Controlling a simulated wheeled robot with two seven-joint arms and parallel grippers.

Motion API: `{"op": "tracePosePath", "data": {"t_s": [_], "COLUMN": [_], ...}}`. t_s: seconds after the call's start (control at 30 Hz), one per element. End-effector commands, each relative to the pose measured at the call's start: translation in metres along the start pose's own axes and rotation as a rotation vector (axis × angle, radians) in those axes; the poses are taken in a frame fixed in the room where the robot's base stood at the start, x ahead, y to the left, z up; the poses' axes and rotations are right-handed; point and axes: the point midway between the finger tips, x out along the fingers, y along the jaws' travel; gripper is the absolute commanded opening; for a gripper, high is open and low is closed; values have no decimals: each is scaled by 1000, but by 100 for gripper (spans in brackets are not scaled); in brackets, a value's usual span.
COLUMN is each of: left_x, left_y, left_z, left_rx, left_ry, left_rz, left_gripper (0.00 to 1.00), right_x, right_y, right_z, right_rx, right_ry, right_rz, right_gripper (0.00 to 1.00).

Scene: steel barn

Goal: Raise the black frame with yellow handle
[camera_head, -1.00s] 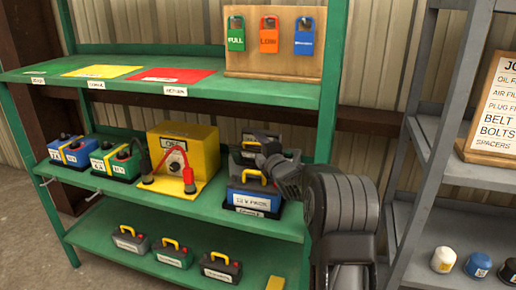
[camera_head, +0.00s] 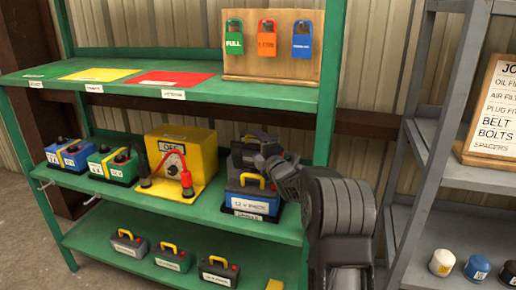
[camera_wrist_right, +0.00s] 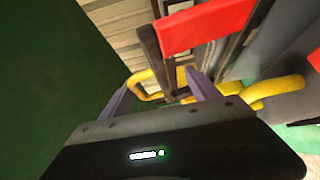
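On the right of the middle shelf sits a blue-bodied battery (camera_head: 250,205) with a black top frame and a yellow handle (camera_head: 252,179). Behind it stands a dark box (camera_head: 243,157) with a smaller yellow handle, partly hidden by my right gripper (camera_head: 268,148). In the right wrist view my right gripper (camera_wrist_right: 157,92) is open. Its two fingers are spread, with a yellow handle (camera_wrist_right: 146,84) showing between and beyond them. Whether they touch it I cannot tell. Another yellow handle (camera_wrist_right: 272,90) shows to the right. My left gripper is not in view.
A yellow charger box (camera_head: 200,150) with red and black clamps stands left of the battery. Further left are green (camera_head: 115,165) and blue (camera_head: 68,153) batteries. The green upper shelf (camera_head: 245,92) hangs above. A green post (camera_head: 328,100) and a grey rack (camera_head: 440,180) are at right.

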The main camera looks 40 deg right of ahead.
Motion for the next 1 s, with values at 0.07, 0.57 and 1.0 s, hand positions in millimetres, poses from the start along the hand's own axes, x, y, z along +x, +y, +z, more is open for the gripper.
{"op": "tracePosePath", "data": {"t_s": [0.07, 0.57, 1.0], "left_x": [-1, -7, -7], "left_y": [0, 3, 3], "left_z": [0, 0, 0], "left_rx": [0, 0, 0], "left_ry": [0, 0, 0], "left_rz": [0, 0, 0], "left_gripper": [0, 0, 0], "right_x": [0, 0, 0], "right_y": [9, 90, 96], "right_z": [0, 0, 0], "right_rx": [0, -1, 0], "right_ry": [1, 0, 0], "right_rz": [3, 2, -1], "right_gripper": [70, 70, 70]}}
